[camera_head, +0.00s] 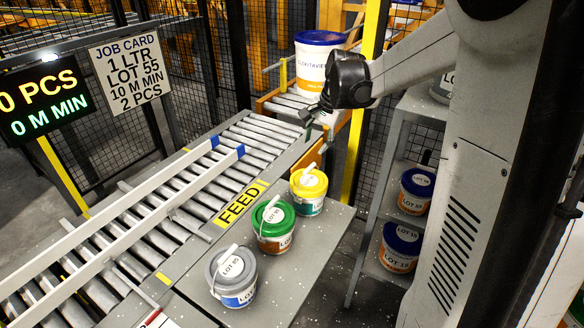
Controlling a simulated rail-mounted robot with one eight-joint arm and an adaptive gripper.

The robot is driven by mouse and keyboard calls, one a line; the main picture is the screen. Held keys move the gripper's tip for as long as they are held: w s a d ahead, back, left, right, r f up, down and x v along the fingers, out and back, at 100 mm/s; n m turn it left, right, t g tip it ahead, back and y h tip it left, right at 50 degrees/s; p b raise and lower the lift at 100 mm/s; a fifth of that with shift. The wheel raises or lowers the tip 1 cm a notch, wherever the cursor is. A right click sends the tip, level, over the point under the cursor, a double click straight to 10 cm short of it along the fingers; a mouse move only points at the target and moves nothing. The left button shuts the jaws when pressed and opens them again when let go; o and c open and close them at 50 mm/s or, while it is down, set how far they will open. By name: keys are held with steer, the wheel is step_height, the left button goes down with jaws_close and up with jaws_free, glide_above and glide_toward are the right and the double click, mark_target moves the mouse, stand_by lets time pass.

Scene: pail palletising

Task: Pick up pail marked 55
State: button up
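Several small pails stand upright on the grey side table next to the conveyor. One has a grey lid (231,266), one a green lid (273,215) and one a yellow lid (308,182). Each has a white lid label and a light handle; the lot numbers are too small to read surely. My gripper (308,113) is above and beyond the yellow-lidded pail, apart from all three. Its dark wrist mostly hides it, and only a dark finger end shows, so its opening is unclear.
The roller conveyor (188,236) with rails runs left of the table (316,247). A large blue-lidded pail (315,62) stands behind my wrist. A shelf at right holds blue-lidded pails (416,190). The job card (130,70) reads 1 LTR, LOT 55, 2 PCS.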

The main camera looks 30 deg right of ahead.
mark_target(310, 167)
steer(key=shift+m, duration=0.3)
steer(key=x, duration=0.4)
steer(key=d+p+x, duration=0.1)
steer(key=x, duration=0.4)
steer(key=d+x, duration=0.1)
steer(key=x, duration=0.4)
steer(key=shift+w+d+p, duration=0.2)
steer(key=shift+p, duration=0.1)
jaws_close()
